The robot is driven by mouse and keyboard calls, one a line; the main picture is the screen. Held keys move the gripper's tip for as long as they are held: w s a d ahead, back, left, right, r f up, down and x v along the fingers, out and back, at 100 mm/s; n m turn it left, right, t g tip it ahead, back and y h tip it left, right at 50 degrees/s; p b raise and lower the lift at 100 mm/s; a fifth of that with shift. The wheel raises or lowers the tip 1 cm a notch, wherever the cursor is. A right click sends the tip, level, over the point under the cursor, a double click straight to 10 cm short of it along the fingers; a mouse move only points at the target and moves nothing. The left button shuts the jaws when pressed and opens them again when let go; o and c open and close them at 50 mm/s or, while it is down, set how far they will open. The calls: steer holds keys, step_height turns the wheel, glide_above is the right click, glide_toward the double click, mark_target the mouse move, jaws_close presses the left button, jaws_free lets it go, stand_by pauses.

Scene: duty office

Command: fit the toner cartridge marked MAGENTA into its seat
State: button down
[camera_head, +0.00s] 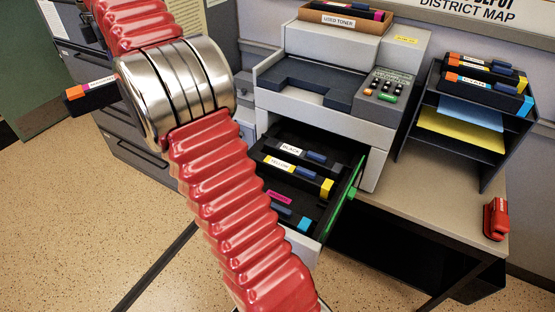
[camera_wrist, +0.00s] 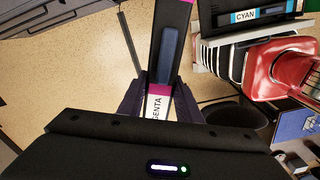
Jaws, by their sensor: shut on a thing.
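My gripper (camera_wrist: 160,98) is shut on the toner cartridge marked MAGENTA (camera_wrist: 170,45); only the end of its label shows between the fingers. In the head view, a dark cartridge with an orange end (camera_head: 90,98) sticks out left of my arm's silver joint, apart from the printer. My gripper is hidden there. The printer's drawer (camera_head: 356,182) is open. It holds the BLACK cartridge (camera_head: 289,148) and, in front of it, the YELLOW cartridge (camera_head: 277,164). Nearer, a magenta strip (camera_head: 279,198) marks a bare-looking seat.
A CYAN cartridge (camera_wrist: 245,17) shows top right in the wrist view. A box marked USED TONER (camera_head: 340,20) stands on the printer. A rack (camera_head: 438,100) with more cartridges and paper stands right of it, and a red stapler (camera_head: 496,218) lies on the table.

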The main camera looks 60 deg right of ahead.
steer(key=s+d+f+m, duration=0.3)
steer(key=s+d+f, duration=0.1)
steer(key=s+d, duration=0.3)
steer(key=s+d+f+m, duration=0.4)
steer(key=s+d, duration=0.2)
steer(key=s, duration=0.1)
steer(key=s+d+f+m, duration=0.1)
steer(key=s+f+m, duration=0.2)
steer(key=s, duration=0.6)
steer(key=s+d+f+m, duration=0.1)
steer(key=s+f+m, duration=0.2)
steer(key=s+f, duration=0.5)
steer(key=shift+s+d+m, duration=0.3)
steer(key=shift+s, duration=0.95)
steer(key=shift+f, duration=0.35)
steer(key=shift+f, duration=5.55)
